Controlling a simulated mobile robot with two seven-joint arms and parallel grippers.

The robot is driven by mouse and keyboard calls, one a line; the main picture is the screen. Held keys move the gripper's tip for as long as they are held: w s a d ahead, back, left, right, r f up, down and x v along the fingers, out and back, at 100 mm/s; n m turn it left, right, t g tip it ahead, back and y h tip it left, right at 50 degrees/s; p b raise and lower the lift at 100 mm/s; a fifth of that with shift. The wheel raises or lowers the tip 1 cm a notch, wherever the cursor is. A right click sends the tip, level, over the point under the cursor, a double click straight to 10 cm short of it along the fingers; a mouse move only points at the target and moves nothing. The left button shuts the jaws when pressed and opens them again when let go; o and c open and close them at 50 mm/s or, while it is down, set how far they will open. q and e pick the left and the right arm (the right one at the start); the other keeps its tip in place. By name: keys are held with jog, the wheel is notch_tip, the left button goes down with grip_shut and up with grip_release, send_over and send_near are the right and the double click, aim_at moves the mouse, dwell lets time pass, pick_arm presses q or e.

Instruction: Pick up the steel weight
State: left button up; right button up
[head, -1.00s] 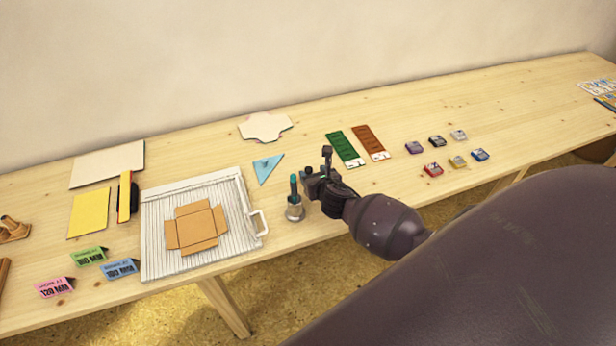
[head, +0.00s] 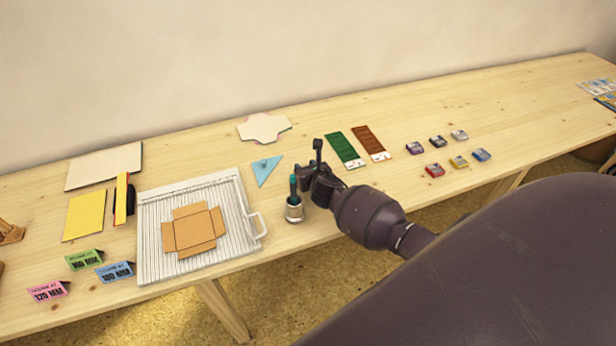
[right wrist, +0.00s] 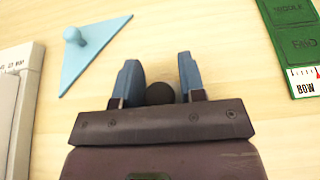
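The steel weight (head: 294,211) stands upright near the front edge of the table, a silver cylinder with a teal handle on top. My right gripper (head: 299,178) is at the handle, coming from the right. In the right wrist view its two blue fingers (right wrist: 159,85) are apart, with a dark round knob (right wrist: 159,93) between them, which looks like the top of the handle. I cannot tell whether either finger touches it. The weight's body is hidden in that view. My left gripper is out of view.
A grooved white board (head: 152,262) with a flat brown box blank (head: 194,229) lies left of the weight. A blue triangle (head: 266,171) with a knob lies behind it. A green strip (head: 344,149) and a brown strip (head: 370,142) lie behind right, with several inkpads (head: 434,170) farther right.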

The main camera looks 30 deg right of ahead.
grip_shut()
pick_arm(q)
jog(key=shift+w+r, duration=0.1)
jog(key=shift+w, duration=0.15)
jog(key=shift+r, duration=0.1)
